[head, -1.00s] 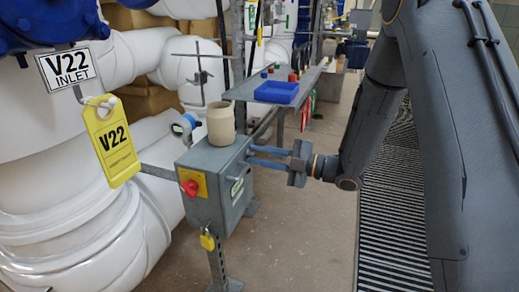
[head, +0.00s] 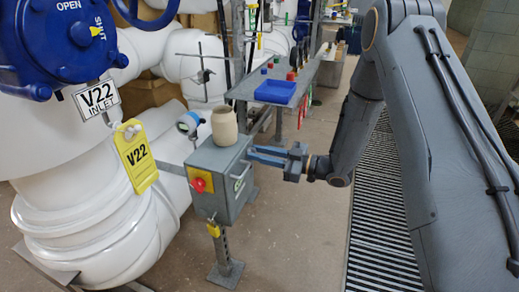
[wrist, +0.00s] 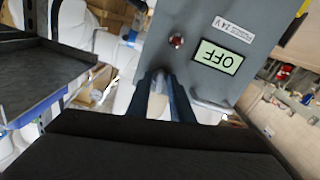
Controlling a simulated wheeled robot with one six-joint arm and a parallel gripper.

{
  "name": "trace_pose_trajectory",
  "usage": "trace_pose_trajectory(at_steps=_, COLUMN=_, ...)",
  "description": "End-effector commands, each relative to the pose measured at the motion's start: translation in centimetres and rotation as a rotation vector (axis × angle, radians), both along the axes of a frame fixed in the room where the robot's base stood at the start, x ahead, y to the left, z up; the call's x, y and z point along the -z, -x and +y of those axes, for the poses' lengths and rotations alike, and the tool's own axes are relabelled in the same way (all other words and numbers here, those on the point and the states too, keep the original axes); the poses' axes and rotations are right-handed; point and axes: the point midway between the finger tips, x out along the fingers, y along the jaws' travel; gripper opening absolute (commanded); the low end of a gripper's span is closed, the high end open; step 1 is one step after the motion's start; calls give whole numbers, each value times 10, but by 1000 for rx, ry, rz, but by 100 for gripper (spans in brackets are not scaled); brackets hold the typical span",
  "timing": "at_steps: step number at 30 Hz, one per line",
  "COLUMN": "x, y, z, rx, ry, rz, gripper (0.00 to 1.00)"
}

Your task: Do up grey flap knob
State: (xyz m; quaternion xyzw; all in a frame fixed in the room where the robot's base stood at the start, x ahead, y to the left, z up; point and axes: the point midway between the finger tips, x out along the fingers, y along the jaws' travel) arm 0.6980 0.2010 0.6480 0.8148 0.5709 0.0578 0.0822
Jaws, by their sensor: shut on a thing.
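The grey box (head: 222,178) stands on a post, with a red knob on a yellow plate on its front. In the wrist view its side face (wrist: 235,20) appears upside down, with an OFF display (wrist: 217,57) and a small red lamp or button (wrist: 177,41). My gripper (head: 251,154) reaches the box's right side from the right. In the wrist view its two blue fingers (wrist: 162,78) come close together at the box's edge. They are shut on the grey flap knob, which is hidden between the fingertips. I cannot make out the flap's edges or its angle.
A beige cup (head: 224,126) stands on top of the box. A yellow padlock (head: 213,229) hangs below its front. White pipes with a V22 tag (head: 136,157) fill the left. A shelf with a blue tray (head: 275,91) is behind. The floor right of the box is clear.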

Motion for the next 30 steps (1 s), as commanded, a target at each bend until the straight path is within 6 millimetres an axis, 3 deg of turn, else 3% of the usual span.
trace_pose_trajectory(at_steps=12, x=0, y=0, z=0, rx=0, ry=-64, rz=180, gripper=0)
trace_pose_trajectory(at_steps=29, x=0, y=0, z=0, rx=0, ry=-74, rz=205, gripper=0)
trace_pose_trajectory(at_steps=30, x=0, y=0, z=0, rx=0, ry=-74, rz=204, gripper=25)
